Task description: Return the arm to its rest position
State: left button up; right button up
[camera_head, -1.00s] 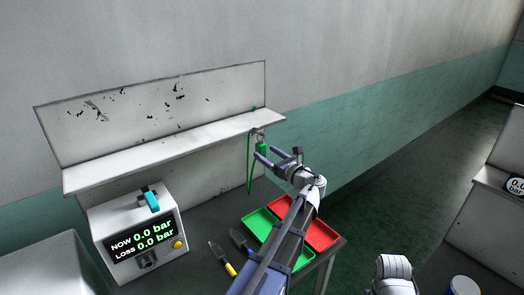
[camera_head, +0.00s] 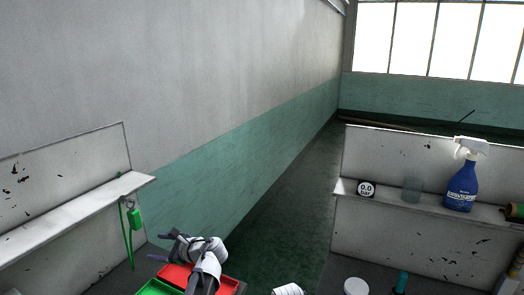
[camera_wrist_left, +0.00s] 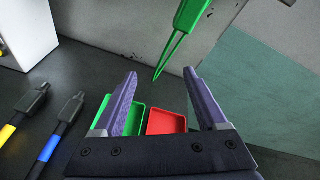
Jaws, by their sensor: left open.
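My left gripper (camera_head: 162,246) is open and empty, low in the head view. Its two purple fingers stand apart in the left wrist view (camera_wrist_left: 160,75). A green tagged item (camera_head: 134,220) with a green cord hangs from a hook under the shelf, up and left of the gripper in the head view. In the left wrist view the green item (camera_wrist_left: 190,15) shows beyond the fingers, apart from them. A white rounded part of mine shows at the bottom edge of the head view; my right gripper's fingers are not seen.
A red tray (camera_head: 176,276) and a green tray (camera_head: 155,288) lie on the table under my left arm. The left shelf (camera_head: 80,215) is close by. A second shelf (camera_head: 420,205) at right holds a spray bottle (camera_head: 461,188) and a gauge (camera_head: 366,189). A green-striped wall stands behind.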

pick_arm(q)
jog(key=s+d+f+n+g+h, duration=0.2)
jog(key=s+d+f+n+h, duration=0.2)
jog(key=s+d, duration=0.3)
jog(key=s+d+f+n+g+h, duration=0.1)
jog(key=s+d+f+n+h, duration=0.3)
jog(key=s+d, duration=0.4)
jog(key=s+d+f+n+g+h, duration=0.2)
jog(key=s+d+f+n+h, duration=0.2)
jog(key=d, duration=0.9)
jog(key=s+f+n, duration=0.1)
jog(key=s+f, duration=0.2)
jog(key=shift+s+d+g, duration=0.25)
jog(key=shift+d+g, duration=0.05)
jog(key=shift+d, duration=0.1)
